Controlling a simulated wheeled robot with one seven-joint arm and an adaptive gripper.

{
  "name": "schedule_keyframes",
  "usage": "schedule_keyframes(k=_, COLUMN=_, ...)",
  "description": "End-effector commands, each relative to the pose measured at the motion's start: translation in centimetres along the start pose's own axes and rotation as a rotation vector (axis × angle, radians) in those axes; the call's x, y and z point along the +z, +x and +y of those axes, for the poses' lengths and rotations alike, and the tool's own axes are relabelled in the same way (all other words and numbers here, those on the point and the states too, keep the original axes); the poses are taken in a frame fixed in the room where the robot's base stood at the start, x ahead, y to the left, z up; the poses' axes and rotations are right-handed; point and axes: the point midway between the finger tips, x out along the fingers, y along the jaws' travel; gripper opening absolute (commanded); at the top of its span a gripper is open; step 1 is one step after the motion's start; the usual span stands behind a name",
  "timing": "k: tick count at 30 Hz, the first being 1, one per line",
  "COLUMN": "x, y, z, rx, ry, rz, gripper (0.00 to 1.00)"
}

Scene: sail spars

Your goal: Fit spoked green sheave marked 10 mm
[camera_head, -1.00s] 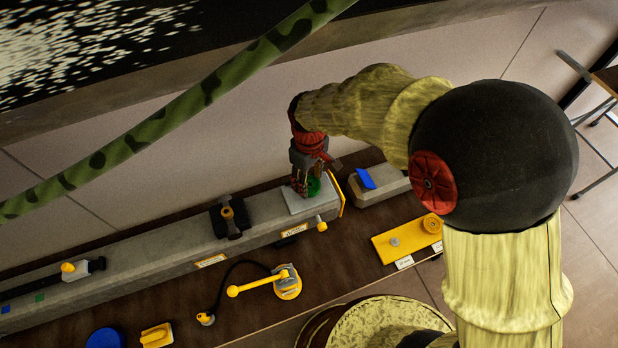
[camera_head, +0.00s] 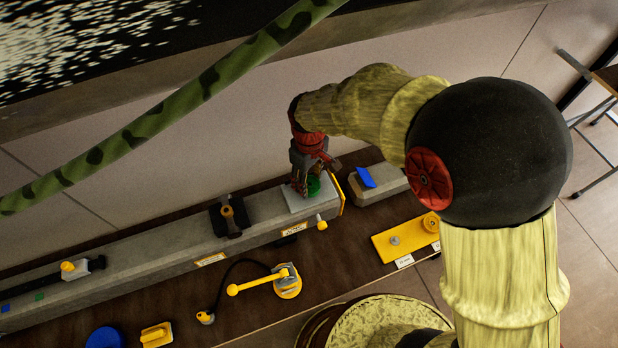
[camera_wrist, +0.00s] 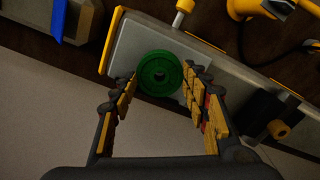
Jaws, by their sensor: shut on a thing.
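The green sheave (camera_wrist: 160,73) is a round disc with a centre hub, seen from above in the wrist view. My gripper (camera_wrist: 158,82) has one finger on each side of it and is shut on it. In the head view the sheave (camera_head: 313,185) shows partly between my gripper's fingers (camera_head: 306,186), low over the light plate (camera_head: 297,206) at the right end of the grey spar (camera_head: 262,207). I cannot tell whether the sheave touches the plate. Its spokes and any pin beneath it cannot be made out.
A yellow plate (camera_head: 388,250) holds a yellow sheave (camera_head: 431,223) and a grey peg, with white labels in front. A grey block with a blue piece (camera_head: 366,178) stands right of the spar. A yellow-handled tool (camera_head: 287,281) lies in front. A dark clamp (camera_head: 228,216) sits on the spar.

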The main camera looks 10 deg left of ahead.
Motion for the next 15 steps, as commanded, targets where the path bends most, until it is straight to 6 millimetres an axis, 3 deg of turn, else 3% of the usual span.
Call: schedule_keyframes(k=15, x=0.0, y=1.5, z=0.0, rx=0.000, ry=0.000, rz=0.001, gripper=0.17)
